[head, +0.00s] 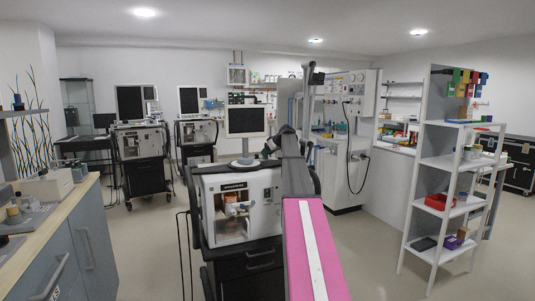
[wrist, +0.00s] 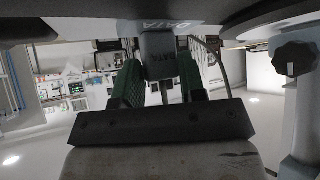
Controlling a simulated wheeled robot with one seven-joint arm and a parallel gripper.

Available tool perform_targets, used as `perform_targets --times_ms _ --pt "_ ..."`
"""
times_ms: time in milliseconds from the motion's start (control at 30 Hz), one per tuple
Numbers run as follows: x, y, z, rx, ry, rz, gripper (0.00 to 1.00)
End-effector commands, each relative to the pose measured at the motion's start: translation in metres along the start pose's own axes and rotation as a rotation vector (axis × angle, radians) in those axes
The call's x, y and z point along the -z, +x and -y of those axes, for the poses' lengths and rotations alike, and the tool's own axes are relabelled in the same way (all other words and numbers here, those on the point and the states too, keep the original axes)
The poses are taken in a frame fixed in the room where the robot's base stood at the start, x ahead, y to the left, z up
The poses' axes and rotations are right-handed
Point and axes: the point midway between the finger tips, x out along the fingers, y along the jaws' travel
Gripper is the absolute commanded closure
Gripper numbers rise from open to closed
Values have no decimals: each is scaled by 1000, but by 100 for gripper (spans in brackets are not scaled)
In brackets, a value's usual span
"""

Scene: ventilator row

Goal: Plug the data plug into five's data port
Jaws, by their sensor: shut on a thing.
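In the head view the nearest ventilator (head: 238,205) stands in front of me on a dark cart. My arm covers its right part, and the gripper and plug are hidden there.
More ventilators (head: 140,142) stand at the back left. A wooden counter (head: 60,210) runs along the left. A white shelf rack (head: 450,205) stands at the right. The floor (head: 150,245) between counter and ventilator is clear. A round black knob (wrist: 295,58) is at the right in the wrist view.

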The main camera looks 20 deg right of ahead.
Motion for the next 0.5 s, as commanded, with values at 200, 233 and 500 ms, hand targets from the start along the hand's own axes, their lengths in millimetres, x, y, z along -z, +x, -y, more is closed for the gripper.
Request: perform_targets --times_ms 200,233,500 --pt "-2 1 1 1 2 5 33" --pt "-2 1 1 1 2 5 33" --pt "-1 0 0 1 1 3 33"
